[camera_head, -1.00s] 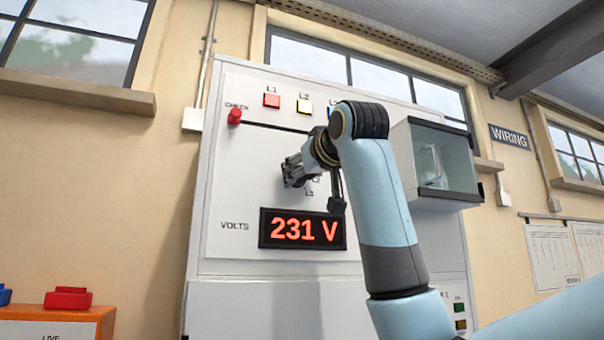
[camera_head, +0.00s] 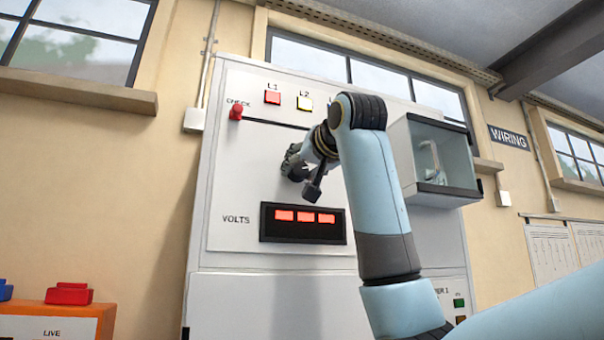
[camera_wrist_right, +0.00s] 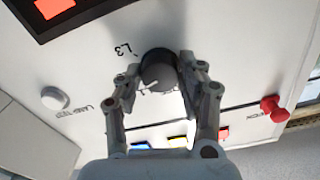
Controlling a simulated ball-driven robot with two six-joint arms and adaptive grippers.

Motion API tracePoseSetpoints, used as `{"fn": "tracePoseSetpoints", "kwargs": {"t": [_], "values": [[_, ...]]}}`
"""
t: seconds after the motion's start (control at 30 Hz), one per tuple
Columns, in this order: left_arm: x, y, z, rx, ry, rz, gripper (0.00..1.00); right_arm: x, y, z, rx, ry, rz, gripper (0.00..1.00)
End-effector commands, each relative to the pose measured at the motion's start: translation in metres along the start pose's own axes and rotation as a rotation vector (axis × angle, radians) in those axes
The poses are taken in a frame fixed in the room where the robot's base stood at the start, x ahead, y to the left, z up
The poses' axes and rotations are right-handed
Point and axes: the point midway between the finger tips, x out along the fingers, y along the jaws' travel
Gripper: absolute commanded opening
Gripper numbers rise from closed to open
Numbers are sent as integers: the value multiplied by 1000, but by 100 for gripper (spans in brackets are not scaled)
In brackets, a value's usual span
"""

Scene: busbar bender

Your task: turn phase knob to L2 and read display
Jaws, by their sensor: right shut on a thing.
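The dark round phase knob (camera_wrist_right: 158,68) shows in the right wrist view, with a white mark on its face and an L3 label at its upper left. The other position labels are mostly hidden, so I cannot tell which one the mark meets. My right gripper (camera_wrist_right: 163,82) is shut on the knob, one finger on each side. In the head view the right gripper (camera_head: 296,168) covers the knob on the white panel (camera_head: 232,185). The display (camera_head: 303,223), beside the word VOLTS, shows three red bars and no number. My left gripper is not in view.
A red CHECK knob (camera_head: 236,113) sits at the panel's left. A clear-fronted box (camera_head: 437,160) juts out right of my arm. An orange LIVE box (camera_head: 60,327) stands lower left.

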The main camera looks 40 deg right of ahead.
Motion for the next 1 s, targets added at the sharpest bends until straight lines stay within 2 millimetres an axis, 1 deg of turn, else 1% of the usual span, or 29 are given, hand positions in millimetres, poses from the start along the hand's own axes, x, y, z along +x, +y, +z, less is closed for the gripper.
{"fn": "tracePoseSetpoints", "kwargs": {"t": [0.03,0.2,0.4,0.63,1.0], "values": [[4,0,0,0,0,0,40,0,0,1,37,2,0,7],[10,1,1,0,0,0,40,0,0,1,153,2,0,7],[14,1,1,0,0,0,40,0,0,0,247,2,-1,7],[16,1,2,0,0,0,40,0,-1,-1,297,2,-1,7],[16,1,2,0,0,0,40,0,-1,-1,305,2,0,7]]}}
